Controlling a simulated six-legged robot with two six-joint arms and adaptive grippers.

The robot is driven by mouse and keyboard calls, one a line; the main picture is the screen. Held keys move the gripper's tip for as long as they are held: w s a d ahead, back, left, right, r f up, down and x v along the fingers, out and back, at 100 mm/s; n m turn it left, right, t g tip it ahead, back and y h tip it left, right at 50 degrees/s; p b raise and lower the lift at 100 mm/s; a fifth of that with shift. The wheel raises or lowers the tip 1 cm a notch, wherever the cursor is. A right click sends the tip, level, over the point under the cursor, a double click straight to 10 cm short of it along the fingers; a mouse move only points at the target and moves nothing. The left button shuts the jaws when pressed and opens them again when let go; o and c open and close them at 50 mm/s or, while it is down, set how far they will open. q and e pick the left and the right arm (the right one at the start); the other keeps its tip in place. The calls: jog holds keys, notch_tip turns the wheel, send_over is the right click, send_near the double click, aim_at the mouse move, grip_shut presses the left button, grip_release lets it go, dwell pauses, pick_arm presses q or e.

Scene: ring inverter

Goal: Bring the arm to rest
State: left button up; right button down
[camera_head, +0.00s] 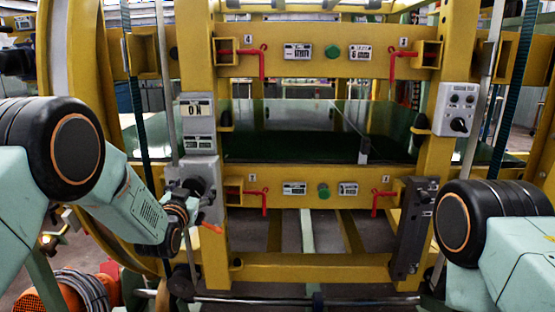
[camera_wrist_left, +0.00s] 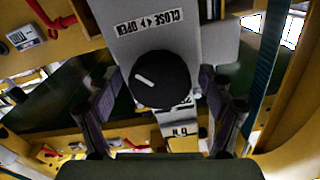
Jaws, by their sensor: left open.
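My left gripper (camera_head: 188,200) is at the grey control box (camera_head: 203,165) on the left yellow post. In the left wrist view its two fingers (camera_wrist_left: 161,85) are open, one on each side of a round black knob (camera_wrist_left: 158,80). The knob has a white pointer line and sits on a grey panel (camera_wrist_left: 205,45) labelled CLOSE and OPEN, which appears upside down. I cannot tell whether the fingers touch the knob. My right arm (camera_head: 510,255) comes in from the right; its gripper is out of view.
A yellow frame (camera_head: 300,68) with red handles (camera_head: 262,62) stands ahead, holding a dark glassy panel (camera_head: 300,140). A grey switch box (camera_head: 457,110) is on the right post. Orange equipment and a hose (camera_head: 85,290) lie at lower left.

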dwell(0.3)
pick_arm(q)
jog(key=s, duration=1.2)
jog(key=w, duration=1.2)
jog(key=n, duration=1.1)
jog(key=shift+s, duration=0.35)
jog(key=shift+f, duration=0.15)
